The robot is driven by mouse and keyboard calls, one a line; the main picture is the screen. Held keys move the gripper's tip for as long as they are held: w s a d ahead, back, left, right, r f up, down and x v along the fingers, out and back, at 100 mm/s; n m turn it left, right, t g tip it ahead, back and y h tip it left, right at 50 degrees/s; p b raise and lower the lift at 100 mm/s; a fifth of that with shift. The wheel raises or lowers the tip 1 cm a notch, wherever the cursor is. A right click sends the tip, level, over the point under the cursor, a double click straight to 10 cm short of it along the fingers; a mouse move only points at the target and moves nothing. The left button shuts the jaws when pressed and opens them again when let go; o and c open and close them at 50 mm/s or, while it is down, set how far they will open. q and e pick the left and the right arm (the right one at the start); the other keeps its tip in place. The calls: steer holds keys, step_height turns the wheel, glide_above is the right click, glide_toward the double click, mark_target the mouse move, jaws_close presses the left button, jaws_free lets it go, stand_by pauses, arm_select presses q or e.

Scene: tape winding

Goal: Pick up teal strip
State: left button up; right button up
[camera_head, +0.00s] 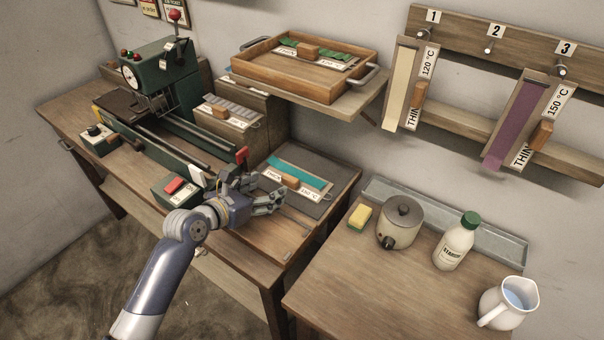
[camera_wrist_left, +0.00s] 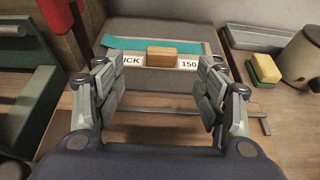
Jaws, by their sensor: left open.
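The teal strip (camera_head: 300,172) lies flat on a grey board (camera_head: 330,160) on the workbench. In front of it a small wooden block (camera_head: 291,181) sits between white labels. The left wrist view shows the teal strip (camera_wrist_left: 150,46) beyond the wooden block (camera_wrist_left: 160,57), with labels reading "ICK" and "150". My left gripper (camera_head: 262,195) is at the near left side of the board. In the wrist view its fingers (camera_wrist_left: 160,88) are apart, with nothing between them, short of the block. My right gripper does not show.
A green machine (camera_head: 160,75) with a red-knobbed lever stands at the left. A wooden tray (camera_head: 262,60) sits on a shelf above. Yellow and purple strips (camera_head: 515,120) hang on the wall rack. A sponge (camera_head: 360,216), pot, bottle and jug stand on the right table.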

mark_target(290, 178)
arm_select(q)
steer(key=x, duration=0.4)
steer(key=shift+d, duration=0.1)
steer(key=shift+w+d+f, duration=0.15)
steer(key=shift+w, duration=0.15)
steer(key=shift+w+d+f+b, duration=0.15)
steer(key=shift+w+d+b, duration=0.15)
steer(key=shift+w, duration=0.05)
steer(key=shift+x, duration=2.35)
steer(key=shift+s, duration=0.1)
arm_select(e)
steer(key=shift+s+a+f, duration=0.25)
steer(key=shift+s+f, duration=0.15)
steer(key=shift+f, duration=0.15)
arm_select(q)
steer(key=c, duration=1.2)
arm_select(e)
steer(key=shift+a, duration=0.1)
